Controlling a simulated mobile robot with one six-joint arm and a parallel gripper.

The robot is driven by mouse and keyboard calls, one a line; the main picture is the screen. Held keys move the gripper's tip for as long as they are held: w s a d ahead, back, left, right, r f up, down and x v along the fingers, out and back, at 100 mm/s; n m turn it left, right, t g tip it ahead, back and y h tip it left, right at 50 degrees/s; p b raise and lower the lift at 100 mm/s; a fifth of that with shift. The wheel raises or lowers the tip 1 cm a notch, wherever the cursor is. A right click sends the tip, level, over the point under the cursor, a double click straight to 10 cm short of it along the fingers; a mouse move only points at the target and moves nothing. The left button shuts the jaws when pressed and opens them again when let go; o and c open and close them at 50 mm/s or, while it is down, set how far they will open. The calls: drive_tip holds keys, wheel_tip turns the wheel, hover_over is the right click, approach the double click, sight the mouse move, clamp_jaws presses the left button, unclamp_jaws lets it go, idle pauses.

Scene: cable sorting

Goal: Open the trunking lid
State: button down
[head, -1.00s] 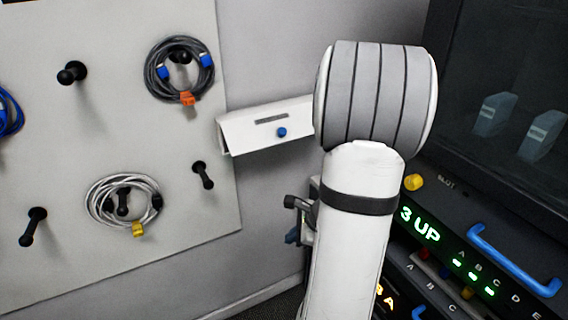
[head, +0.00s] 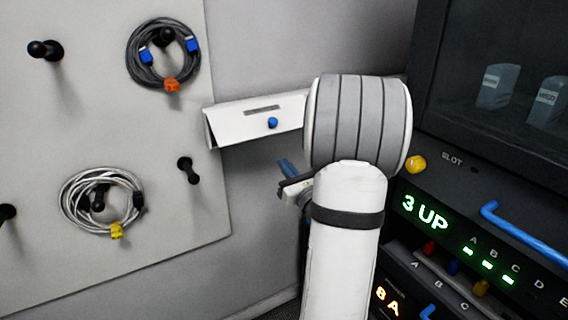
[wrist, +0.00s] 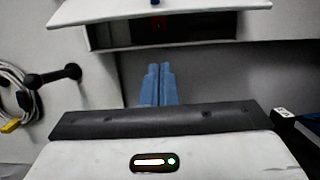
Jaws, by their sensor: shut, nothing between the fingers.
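The white trunking with its sloping lid (head: 232,125) is on the wall right of the pegboard. A blue knob (head: 272,123) sits on the lid's face. In the wrist view the lid (wrist: 110,10) crosses the top, with the knob (wrist: 155,2) cut by the frame edge. A dark hollow (wrist: 165,30) shows below the lid's lower edge. My gripper (head: 287,167) is below the trunking, partly hidden by my arm. Its blue fingers (wrist: 158,72) are together and empty, pointing up toward the trunking, apparently apart from it. The trunking's right end is hidden by my arm in the head view.
The pegboard (head: 140,210) on the left has black pegs, a grey cable coil (head: 163,55) and a white coil (head: 100,200). The rack (head: 450,180) with a blue handle (head: 525,235) stands close on the right. Bare wall lies below the trunking.

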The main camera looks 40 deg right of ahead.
sight(266, 115)
drive_tip(key=w+r+p, duration=0.1)
drive_tip(key=w+r, duration=0.4)
drive_tip(key=shift+w+d, duration=0.3)
drive_tip(key=shift+w, duration=0.05)
drive_tip(key=shift+r+p, duration=0.15)
drive_tip(key=shift+p, duration=0.2)
